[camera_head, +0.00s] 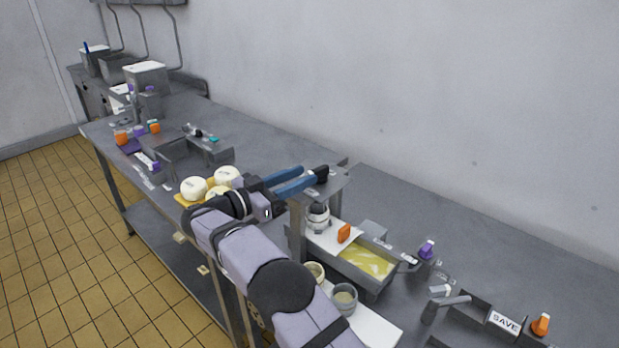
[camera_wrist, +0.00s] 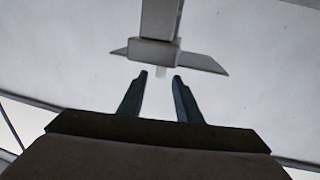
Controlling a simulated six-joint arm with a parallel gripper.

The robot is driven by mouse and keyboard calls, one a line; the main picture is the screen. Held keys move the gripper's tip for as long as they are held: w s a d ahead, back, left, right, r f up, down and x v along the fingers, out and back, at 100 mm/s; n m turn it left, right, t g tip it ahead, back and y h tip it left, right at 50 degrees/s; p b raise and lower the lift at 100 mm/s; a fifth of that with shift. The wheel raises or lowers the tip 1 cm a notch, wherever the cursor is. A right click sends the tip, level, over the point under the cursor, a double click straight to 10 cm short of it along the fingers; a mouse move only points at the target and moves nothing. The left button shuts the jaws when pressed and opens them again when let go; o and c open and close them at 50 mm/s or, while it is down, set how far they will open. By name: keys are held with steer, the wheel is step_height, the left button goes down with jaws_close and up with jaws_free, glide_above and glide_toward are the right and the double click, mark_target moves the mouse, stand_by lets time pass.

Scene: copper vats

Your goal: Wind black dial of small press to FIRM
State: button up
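The small press (camera_head: 338,188) is a grey frame standing over the table's middle, with a white round cheese mould (camera_head: 318,216) under it. A black dial (camera_head: 322,172) sits at its top. My gripper (camera_head: 308,174) comes in from the left, its two blue fingers pointing at the dial and their tips close beside it. I cannot tell whether they touch it. In the wrist view my gripper (camera_wrist: 160,76) has its fingers apart with nothing between them. A grey block on a bar (camera_wrist: 152,52) lies beyond the tips. The dial's setting and any FIRM mark cannot be read.
A tray of yellowish liquid (camera_head: 366,260) stands right of the press, with an orange block (camera_head: 344,233) at its edge. White cheeses (camera_head: 194,188) lie under my arm at left. Cups (camera_head: 344,298) stand in front. The wall (camera_head: 420,90) rises behind; the table's back right is clear.

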steer(key=shift+s+a, duration=0.35)
steer(key=shift+a, duration=0.1)
